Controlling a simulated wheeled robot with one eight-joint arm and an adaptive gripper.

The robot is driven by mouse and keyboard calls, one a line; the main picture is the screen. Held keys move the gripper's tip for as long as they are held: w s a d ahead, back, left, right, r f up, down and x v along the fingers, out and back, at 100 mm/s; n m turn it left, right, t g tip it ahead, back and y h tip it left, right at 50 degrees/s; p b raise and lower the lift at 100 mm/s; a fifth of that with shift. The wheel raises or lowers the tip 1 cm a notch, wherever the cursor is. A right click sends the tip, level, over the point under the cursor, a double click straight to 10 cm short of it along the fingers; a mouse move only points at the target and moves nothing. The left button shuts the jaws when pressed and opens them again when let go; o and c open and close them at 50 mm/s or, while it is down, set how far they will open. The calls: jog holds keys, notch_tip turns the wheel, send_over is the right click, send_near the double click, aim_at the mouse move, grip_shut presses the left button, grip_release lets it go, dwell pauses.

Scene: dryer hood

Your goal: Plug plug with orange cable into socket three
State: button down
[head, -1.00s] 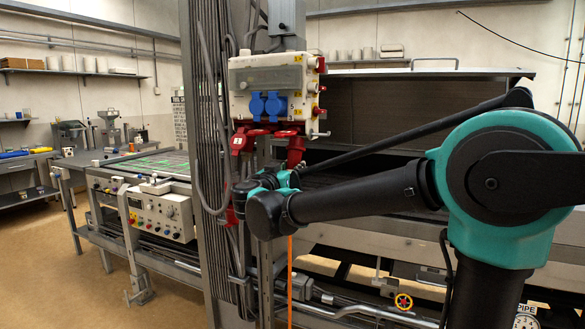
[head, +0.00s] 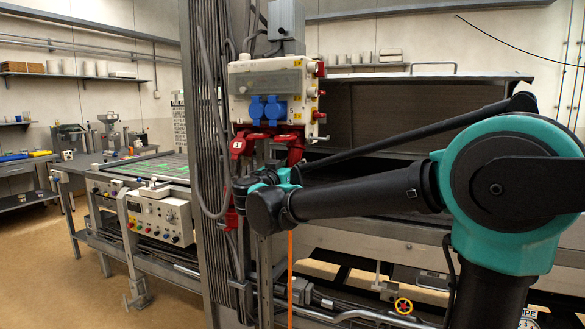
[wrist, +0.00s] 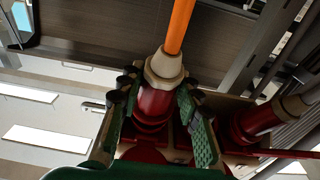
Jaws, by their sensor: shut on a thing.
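The plug (wrist: 155,103) has a red body and a beige collar, with the orange cable (wrist: 179,28) coming out of the collar. In the wrist view my gripper (wrist: 158,120) has its green-padded fingers on both sides of the red body. In the head view my gripper is mostly hidden behind my wrist, just below the socket box (head: 242,82), and the orange cable (head: 290,270) hangs straight down. Red sockets (head: 262,131) face down under the box. The plug's front end is hidden, so I cannot tell whether it sits in a socket or which one.
A second red plug (wrist: 250,122) with a beige collar is close on the right in the wrist view. A steel post with grey cables (head: 207,120) stands left of my wrist.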

jog(key=shift+w+d+r, duration=0.1)
jog(key=shift+w+r, duration=0.1)
jog(key=shift+r, duration=0.4)
jog(key=shift+w+r, duration=0.2)
jog(key=shift+r, duration=0.35)
jog(key=c, duration=1)
grip_release()
jog(key=v, duration=1.2)
jog(key=shift+d+f, duration=0.1)
